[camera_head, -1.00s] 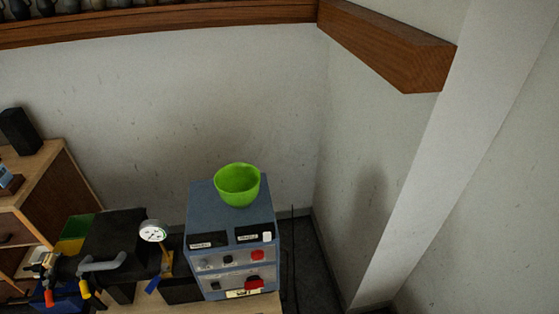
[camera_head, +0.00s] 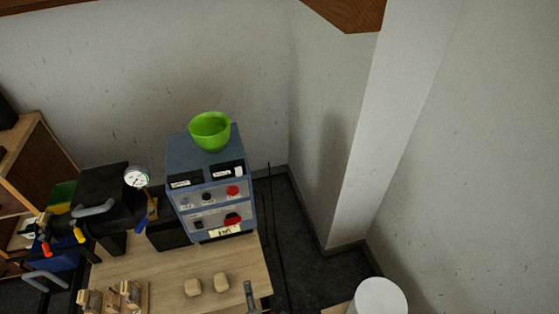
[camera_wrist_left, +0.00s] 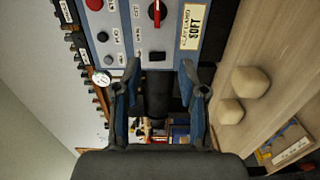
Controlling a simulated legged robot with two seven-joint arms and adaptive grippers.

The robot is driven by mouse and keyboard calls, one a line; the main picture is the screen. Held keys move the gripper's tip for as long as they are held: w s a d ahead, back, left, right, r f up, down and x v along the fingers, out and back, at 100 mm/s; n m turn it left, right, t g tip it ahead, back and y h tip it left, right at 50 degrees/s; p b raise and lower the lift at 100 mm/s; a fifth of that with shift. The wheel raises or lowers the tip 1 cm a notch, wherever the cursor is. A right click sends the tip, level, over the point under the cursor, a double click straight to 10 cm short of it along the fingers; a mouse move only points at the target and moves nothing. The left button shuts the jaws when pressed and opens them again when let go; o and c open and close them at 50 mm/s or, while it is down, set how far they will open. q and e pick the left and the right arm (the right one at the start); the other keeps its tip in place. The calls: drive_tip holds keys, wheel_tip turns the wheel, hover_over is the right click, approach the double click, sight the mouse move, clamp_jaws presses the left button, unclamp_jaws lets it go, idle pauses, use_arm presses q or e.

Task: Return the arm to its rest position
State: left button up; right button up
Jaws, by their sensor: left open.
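My left gripper (camera_wrist_left: 161,82) shows in the left wrist view, with its two dark-and-blue fingers spread wide. No object shows held between them. Beyond the fingertips are the blue-grey switch box (camera_wrist_left: 180,40) and the dark equipment beside it. I cannot make out the left gripper in the head view. There the switch box (camera_head: 203,203) stands at the back of the wooden table (camera_head: 150,262). A green bowl (camera_head: 210,132) sits on its top. My right gripper is not in view.
Two pale blocks (camera_head: 207,285) lie on the table in front of the box. A round gauge (camera_head: 136,177) and black equipment (camera_head: 100,190) stand to the left. Wooden fittings (camera_head: 122,295) are at the front left, and a white cylinder (camera_head: 380,296) is at the lower right.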

use_arm(q)
drive_tip(key=s+f+m+g+h, duration=0.25)
drive_tip(key=s+f+m, duration=0.2)
drive_tip(key=f, duration=0.55)
drive_tip(key=s+f+m+g+h, duration=0.2)
drive_tip(key=s+f+m+g, duration=0.15)
drive_tip(key=f+m, duration=0.4)
drive_tip(key=s+f+m+g+h, duration=0.25)
drive_tip(key=s+f+m, duration=0.2)
drive_tip(key=f, duration=0.65)
drive_tip(key=s+a+f+m+g, duration=0.2)
drive_tip(key=s+a+f, duration=0.2)
drive_tip(key=s, duration=0.3)
drive_tip(key=s+a+f+m+g+y, duration=0.1)
drive_tip(key=s+a+f+m+g, duration=0.1)
drive_tip(key=s, duration=0.5)
drive_tip(key=s+a+f+m+g+y, duration=0.1)
drive_tip(key=s+a+f+m+g, duration=0.2)
drive_tip(key=s+a+f, duration=0.3)
drive_tip(key=shift+s+a+f+g+b, duration=0.15)
drive_tip(key=shift+s+a+g+b, duration=0.25)
drive_tip(key=shift+a, duration=0.8)
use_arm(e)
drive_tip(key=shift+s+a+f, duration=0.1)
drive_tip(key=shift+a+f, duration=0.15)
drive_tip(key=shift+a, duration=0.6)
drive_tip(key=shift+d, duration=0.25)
